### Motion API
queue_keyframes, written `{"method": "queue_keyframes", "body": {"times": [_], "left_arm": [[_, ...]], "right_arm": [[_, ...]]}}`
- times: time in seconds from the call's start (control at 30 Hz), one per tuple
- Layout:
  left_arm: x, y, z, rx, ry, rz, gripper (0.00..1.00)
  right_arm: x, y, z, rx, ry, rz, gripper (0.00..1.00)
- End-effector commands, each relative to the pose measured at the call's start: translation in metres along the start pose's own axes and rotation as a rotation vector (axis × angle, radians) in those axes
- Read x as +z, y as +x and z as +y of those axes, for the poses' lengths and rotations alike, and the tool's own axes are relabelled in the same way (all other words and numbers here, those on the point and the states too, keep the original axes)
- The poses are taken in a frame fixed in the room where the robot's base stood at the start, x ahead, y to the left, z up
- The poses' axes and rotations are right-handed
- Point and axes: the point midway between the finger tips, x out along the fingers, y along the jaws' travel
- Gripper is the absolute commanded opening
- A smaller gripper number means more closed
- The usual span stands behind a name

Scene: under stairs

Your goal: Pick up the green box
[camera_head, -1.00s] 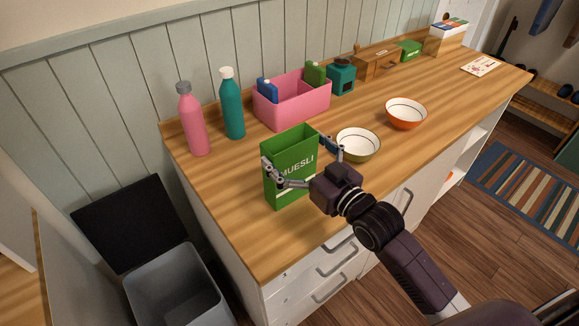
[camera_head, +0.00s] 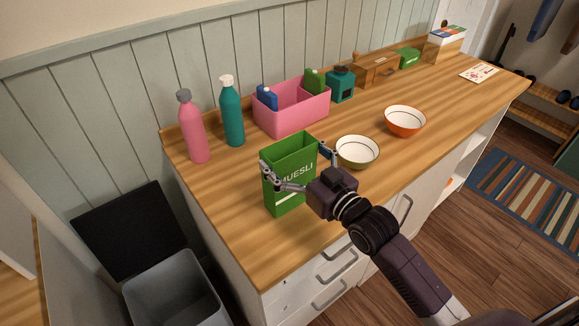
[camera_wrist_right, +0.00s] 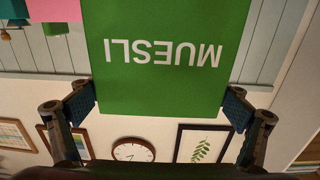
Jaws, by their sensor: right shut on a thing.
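The green box (camera_head: 289,190) with the word MUESLI stands upright near the front left part of the wooden counter. My right gripper (camera_head: 296,170) is shut on it, one finger at its left edge and the other at its right edge. In the right wrist view the box (camera_wrist_right: 165,60) fills the space between the two fingers (camera_wrist_right: 160,105). I cannot tell whether the box's bottom touches the counter. My left gripper is not in view.
A green-rimmed bowl (camera_head: 358,152) stands close right of the box, and an orange bowl (camera_head: 404,121) further right. Behind are a pink bin (camera_head: 292,118), a pink bottle (camera_head: 193,127) and a teal bottle (camera_head: 231,112). The counter (camera_head: 225,205) left of the box is clear.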

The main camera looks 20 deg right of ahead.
Motion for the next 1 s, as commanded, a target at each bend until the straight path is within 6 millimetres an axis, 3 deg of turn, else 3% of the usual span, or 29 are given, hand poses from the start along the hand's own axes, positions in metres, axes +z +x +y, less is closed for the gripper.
{"method": "queue_keyframes", "body": {"times": [0.47,1.0], "left_arm": [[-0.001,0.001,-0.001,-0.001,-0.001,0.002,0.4],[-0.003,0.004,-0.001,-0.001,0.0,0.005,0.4]], "right_arm": [[-0.024,0.0,0.0,0.0,-0.002,0.004,0.55],[-0.1,0.0,0.0,0.0,-0.002,0.006,0.55]]}}
